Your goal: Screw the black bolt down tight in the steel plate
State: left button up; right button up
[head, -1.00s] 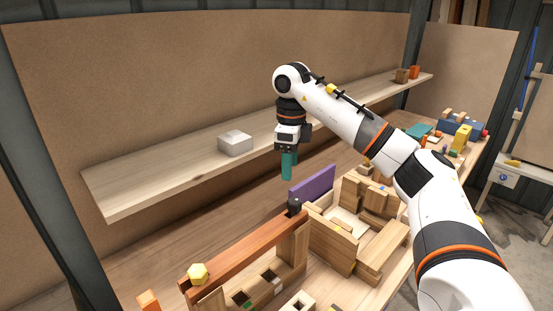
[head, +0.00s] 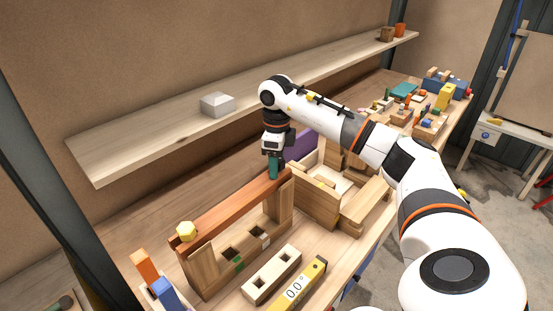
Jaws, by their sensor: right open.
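My right gripper (head: 274,174), with teal fingers, points down at the far end of a reddish-brown wooden beam (head: 235,204). It is open. The black bolt, which stood at that end of the beam, is hidden at or behind the fingers; I cannot tell whether they surround or touch it. I cannot make out a steel plate. A yellow hex-headed bolt (head: 187,231) sits at the near end of the beam. My left gripper is not in view.
A wooden box structure (head: 317,199) and a purple panel (head: 299,146) stand close to the gripper. A pale block with holes (head: 271,275) and a yellow level (head: 301,284) lie in front. A shelf (head: 150,147) with a grey block (head: 217,104) runs behind.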

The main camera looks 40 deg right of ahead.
jog(key=c, duration=1.2)
jog(key=m+p, duration=0.1)
jog(key=m, duration=0.6)
jog(key=shift+f+p, duration=0.15)
jog(key=shift+p, duration=0.2)
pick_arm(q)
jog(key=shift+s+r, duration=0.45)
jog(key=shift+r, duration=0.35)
pick_arm(e)
jog(key=shift+f+m, duration=0.15)
jog(key=shift+m, duration=0.35)
